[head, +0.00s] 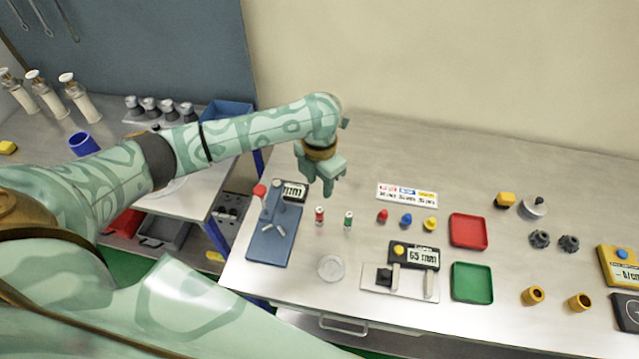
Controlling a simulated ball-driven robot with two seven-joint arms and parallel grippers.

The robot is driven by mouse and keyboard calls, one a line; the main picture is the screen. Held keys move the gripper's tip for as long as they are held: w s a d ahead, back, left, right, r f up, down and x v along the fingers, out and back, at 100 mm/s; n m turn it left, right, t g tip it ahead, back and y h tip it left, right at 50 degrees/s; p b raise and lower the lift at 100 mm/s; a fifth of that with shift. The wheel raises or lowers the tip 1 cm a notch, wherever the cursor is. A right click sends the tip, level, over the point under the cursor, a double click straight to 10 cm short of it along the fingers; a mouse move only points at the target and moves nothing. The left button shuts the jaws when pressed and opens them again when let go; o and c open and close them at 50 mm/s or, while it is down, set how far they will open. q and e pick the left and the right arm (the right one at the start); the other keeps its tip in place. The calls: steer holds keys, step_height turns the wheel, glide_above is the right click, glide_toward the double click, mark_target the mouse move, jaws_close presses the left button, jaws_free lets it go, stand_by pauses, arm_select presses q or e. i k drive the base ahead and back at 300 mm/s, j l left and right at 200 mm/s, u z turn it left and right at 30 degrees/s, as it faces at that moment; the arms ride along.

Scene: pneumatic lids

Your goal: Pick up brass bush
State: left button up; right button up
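Two short brass-coloured bushes stand at the front right of the bench, one (534,295) left of the other (580,302), each with a dark bore. They are apart from each other. My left gripper (328,188) hangs over the back left part of the bench, fingers down, above and behind the small red and green cylinders. It is far to the left of both bushes and nothing shows in it. Its finger gap is too small to make out. My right gripper is not in view.
A red tray (468,216) and a green tray (472,268) lie mid-bench. A blue press-like stand (275,235) is at the left. Bench around the bushes is clear.

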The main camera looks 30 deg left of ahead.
mark_target(533, 296)
steer(key=z, duration=1.15)
steer(key=k+l, duration=0.1)
steer(key=k+z, duration=0.05)
steer(key=k, duration=0.05)
